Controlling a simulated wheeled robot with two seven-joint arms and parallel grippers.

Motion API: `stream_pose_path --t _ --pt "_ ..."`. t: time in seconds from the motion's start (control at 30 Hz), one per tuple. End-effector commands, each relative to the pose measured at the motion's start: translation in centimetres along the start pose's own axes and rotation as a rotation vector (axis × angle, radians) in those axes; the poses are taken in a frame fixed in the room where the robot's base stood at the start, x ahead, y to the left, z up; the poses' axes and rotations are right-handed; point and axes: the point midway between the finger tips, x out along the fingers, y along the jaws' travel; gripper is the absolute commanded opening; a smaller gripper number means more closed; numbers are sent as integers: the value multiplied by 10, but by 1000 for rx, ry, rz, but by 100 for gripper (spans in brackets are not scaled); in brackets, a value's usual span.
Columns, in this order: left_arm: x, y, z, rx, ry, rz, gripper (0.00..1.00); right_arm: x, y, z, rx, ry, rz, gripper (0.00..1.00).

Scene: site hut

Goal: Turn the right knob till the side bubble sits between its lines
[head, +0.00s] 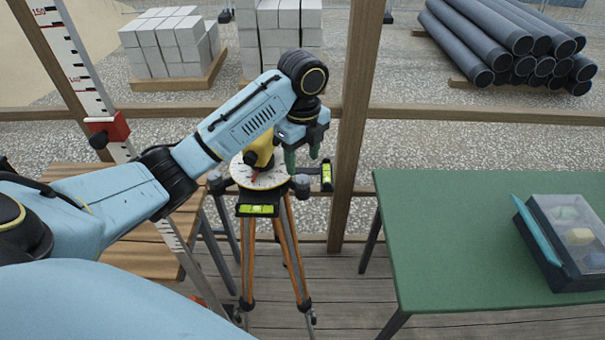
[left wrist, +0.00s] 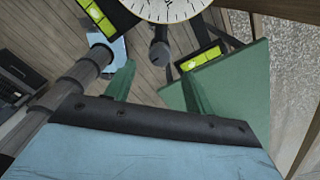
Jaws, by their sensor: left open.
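The tripod instrument has a yellow body (head: 259,153) over a white dial (head: 262,178). The right knob (head: 301,185) is a dark knob at the dial's right; it also shows in the left wrist view (left wrist: 158,52). The side vial (head: 327,175) is yellow-green at the right; the front vial (head: 260,210) faces me. Their bubbles are too small to place against the lines. My left gripper (head: 302,160) is open, its green fingers pointing down above the right knob. In the left wrist view the knob lies between and beyond the fingertips (left wrist: 159,69), apparently untouched. My right gripper is not in view.
A wooden post (head: 355,120) stands close behind the side vial. A measuring staff (head: 75,55) with a red clamp (head: 107,130) and a wooden bench (head: 140,245) are at left. A green table (head: 440,230) with a lidded case (head: 567,245) is at right. Open floor lies between tripod and table.

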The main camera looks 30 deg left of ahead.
Motion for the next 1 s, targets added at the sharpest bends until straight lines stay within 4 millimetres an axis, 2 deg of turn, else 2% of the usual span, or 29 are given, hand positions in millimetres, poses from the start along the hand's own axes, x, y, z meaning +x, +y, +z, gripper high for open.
stream_pose_path --t 0.1,0.3,0.43,0.7,0.77,1.0 --pt "25 1 -1 -2 4 4 54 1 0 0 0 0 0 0" --pt "50 0 0 -3 0 2 54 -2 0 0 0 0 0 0" --pt "57 0 0 -1 0 1 54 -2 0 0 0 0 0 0" --pt "59 0 0 -1 0 0 54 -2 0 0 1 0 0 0" --pt "59 0 0 -1 0 0 49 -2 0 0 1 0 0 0" --pt "59 0 0 -1 0 0 17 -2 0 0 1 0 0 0"
